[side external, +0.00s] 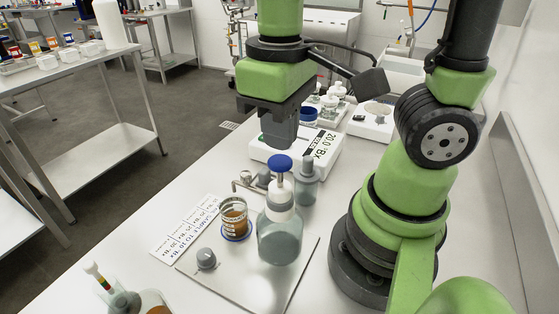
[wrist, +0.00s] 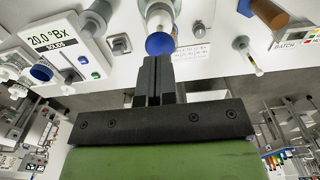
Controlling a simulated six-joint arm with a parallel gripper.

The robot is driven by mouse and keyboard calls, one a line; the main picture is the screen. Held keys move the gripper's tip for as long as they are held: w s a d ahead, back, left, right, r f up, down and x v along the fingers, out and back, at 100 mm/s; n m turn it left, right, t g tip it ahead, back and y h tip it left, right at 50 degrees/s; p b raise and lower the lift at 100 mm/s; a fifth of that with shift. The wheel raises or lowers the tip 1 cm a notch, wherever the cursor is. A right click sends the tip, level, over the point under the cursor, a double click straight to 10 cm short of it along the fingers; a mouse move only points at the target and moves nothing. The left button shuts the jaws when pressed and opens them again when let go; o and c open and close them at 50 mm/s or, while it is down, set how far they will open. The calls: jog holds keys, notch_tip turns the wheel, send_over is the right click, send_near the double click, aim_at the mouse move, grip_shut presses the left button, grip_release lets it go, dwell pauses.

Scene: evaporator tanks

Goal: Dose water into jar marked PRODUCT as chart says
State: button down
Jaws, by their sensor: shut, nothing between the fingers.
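A clear pump bottle (side external: 280,238) with a blue top (side external: 279,162) stands on a thin plate. Its spout (side external: 246,184) reaches left, above a jar (side external: 236,220) of amber liquid with a blue ring at its base. I cannot read the jar's marking. A printed chart card (side external: 186,232) lies left of the jar; only part of its text is legible. My gripper (side external: 283,145) points down just above the blue top, fingers shut and empty. In the wrist view my fingertips (wrist: 155,62) appear right by the blue top (wrist: 160,44); I cannot tell if they touch.
A meter (side external: 310,150) reading 20.0 °Bx stands behind the bottle, with a grey-capped bottle (side external: 307,180) in front of it. A grey knob (side external: 206,259) sits on the plate.

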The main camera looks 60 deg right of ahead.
aim_at(280, 160)
jog(key=shift+f, duration=2.65)
jog(key=shift+r, duration=2.7)
jog(key=shift+r, duration=2.5)
